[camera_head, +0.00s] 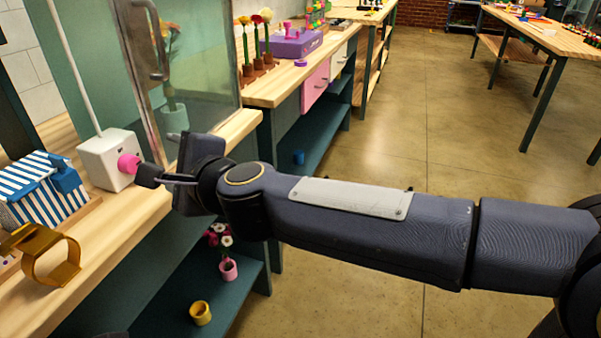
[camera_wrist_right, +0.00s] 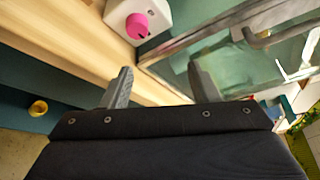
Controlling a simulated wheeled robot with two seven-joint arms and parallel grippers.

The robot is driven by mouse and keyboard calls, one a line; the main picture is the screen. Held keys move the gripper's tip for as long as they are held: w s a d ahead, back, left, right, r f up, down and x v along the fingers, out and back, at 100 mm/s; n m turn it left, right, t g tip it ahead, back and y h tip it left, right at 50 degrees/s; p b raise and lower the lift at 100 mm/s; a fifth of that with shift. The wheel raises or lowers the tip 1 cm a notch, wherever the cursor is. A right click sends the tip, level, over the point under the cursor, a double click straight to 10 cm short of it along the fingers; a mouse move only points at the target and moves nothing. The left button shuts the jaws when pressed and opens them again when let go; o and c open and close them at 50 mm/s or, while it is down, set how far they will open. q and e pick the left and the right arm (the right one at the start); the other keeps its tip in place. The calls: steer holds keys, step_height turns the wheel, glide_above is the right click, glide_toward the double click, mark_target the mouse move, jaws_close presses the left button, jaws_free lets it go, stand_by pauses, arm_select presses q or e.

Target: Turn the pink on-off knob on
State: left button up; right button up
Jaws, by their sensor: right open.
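The pink knob (camera_head: 128,163) sticks out of the right side of a white box (camera_head: 101,157) on the wooden counter at the left. In the right wrist view the knob (camera_wrist_right: 137,26) shows on the white box (camera_wrist_right: 160,12), beyond the fingers. My right gripper (camera_head: 150,176) is at the knob in the head view; one finger overlaps the knob's edge in the picture. In the right wrist view my right gripper (camera_wrist_right: 158,85) is open, with nothing between its fingers and the knob ahead of them. I cannot tell whether a finger touches the knob.
A glass door with a metal handle (camera_head: 158,45) stands close behind the right gripper. A blue-striped box (camera_head: 40,190) and a gold hexagonal ring (camera_head: 52,262) are on the counter near the knob. A yellow pot (camera_head: 201,313) and pink pot (camera_head: 228,269) stand on the shelf below.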

steer(key=s+d+n+p, duration=0.1)
steer(key=d+n, duration=0.3)
steer(key=d, duration=0.6)
steer(key=s+d+f+n+g+p, duration=0.1)
steer(key=d+n, duration=0.3)
steer(key=d, duration=0.5)
steer(key=shift+s+d+g, duration=0.3)
steer(key=shift+s+d, duration=0.05)
steer(key=shift+s, duration=0.5)
steer(key=s+d+f+n+g+h, duration=0.45)
steer(key=s+d+f+h, duration=0.25)
steer(key=s+d+f, duration=1.1)
step_height(320, 180, up, 19)
steer(key=p, duration=1.9)
steer(key=shift+w+d+n, duration=0.15)
steer(key=shift+n, duration=0.2)
